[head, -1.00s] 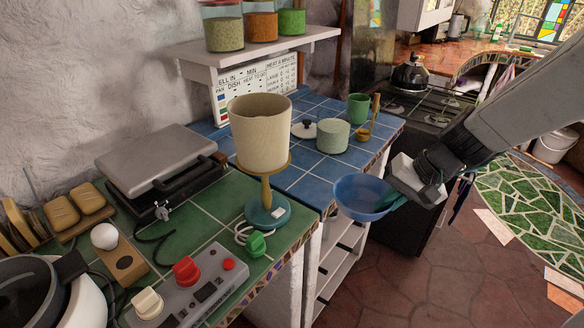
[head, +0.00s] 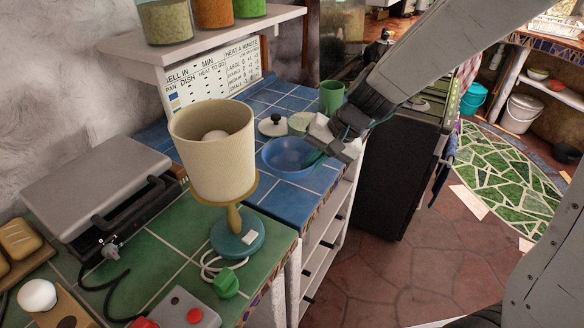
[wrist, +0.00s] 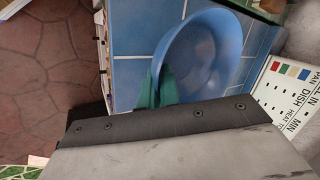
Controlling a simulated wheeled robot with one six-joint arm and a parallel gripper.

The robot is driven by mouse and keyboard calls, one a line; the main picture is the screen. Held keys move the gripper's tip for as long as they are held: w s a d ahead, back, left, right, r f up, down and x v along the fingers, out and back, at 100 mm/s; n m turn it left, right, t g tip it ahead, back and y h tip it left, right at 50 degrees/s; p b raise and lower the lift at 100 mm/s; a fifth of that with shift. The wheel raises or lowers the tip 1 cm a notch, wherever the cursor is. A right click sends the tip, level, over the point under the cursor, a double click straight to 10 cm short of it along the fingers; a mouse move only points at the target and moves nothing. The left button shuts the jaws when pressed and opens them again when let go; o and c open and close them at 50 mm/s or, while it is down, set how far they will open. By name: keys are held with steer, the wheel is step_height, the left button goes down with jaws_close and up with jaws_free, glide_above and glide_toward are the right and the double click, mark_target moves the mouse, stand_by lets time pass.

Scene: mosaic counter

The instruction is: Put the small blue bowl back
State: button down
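The small blue bowl (head: 289,157) is upright at the blue-tiled part of the counter (head: 262,192), right of the lamp. I cannot tell whether its base touches the tiles. My gripper (head: 318,155) reaches in from the right, its green fingertips at the bowl's right rim. In the wrist view the bowl (wrist: 203,52) sits over blue tiles with the green fingers (wrist: 156,88) at its rim, one inside and one outside. The gripper appears shut on the rim.
A lamp with a cream shade (head: 213,146) stands left of the bowl. A green cup (head: 331,96), a white-green pot (head: 299,123) and a lid with a black knob (head: 271,125) are behind it. A closed grill (head: 97,190) is at left. Blue tiles in front are clear.

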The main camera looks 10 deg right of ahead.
mark_target(295, 166)
steer(key=w+a, duration=0.3)
steer(key=a, duration=0.1)
steer(key=shift+f, duration=0.3)
steer(key=shift+w+f, duration=0.1)
steer(key=shift+f, duration=1.55)
steer(key=c, duration=1.6)
jaws_free()
steer(key=shift+f, duration=0.15)
steer(key=shift+c, duration=0.2)
